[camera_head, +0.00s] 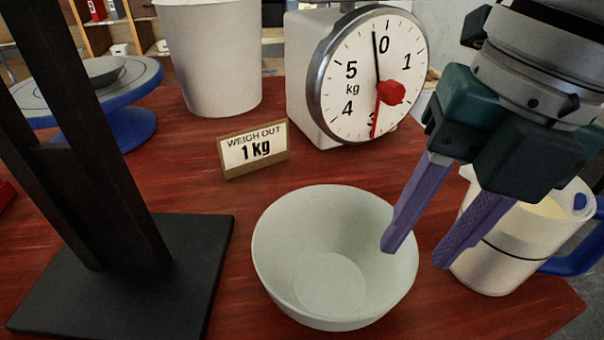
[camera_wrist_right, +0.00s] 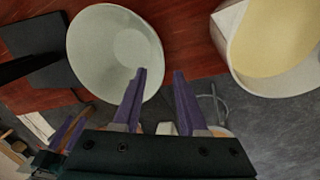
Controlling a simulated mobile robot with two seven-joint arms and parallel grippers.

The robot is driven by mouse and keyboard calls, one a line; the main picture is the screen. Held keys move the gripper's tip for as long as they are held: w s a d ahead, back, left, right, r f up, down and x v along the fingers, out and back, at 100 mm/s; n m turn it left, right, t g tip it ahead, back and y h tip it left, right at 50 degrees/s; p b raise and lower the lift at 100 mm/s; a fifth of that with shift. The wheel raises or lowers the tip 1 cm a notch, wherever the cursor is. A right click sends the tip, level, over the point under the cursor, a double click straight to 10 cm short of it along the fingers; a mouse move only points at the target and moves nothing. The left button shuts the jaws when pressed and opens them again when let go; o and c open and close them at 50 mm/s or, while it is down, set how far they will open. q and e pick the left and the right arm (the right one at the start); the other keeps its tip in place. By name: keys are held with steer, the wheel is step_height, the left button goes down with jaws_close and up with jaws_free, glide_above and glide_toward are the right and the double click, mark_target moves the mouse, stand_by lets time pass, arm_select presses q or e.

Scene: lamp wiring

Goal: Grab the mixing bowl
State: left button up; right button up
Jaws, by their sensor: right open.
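The mixing bowl (camera_head: 300,235) is a pale grey-green, empty bowl standing upright on the red wooden table, at the lower middle of the head view. It also shows in the right wrist view (camera_wrist_right: 88,50). My right gripper (camera_head: 415,258) is open with its two purple fingers pointing down at the bowl's right side. One finger overlaps the bowl's right rim in the picture and the other is outside it, to the right. The jaws hold nothing. Whether a finger touches the bowl, I cannot tell.
A cream jug (camera_head: 500,255) with a blue handle stands close right of the gripper. A dial scale (camera_head: 315,75), a "weigh out 1 kg" sign (camera_head: 254,149) and a white bucket (camera_head: 210,60) stand behind. A black stand (camera_head: 190,285) is on the left.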

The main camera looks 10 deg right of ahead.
mark_target(413, 258)
steer(key=f, duration=0.4)
steer(key=shift+a+b, duration=0.35)
steer(key=shift+b, duration=0.05)
jaws_close()
stand_by(1.0)
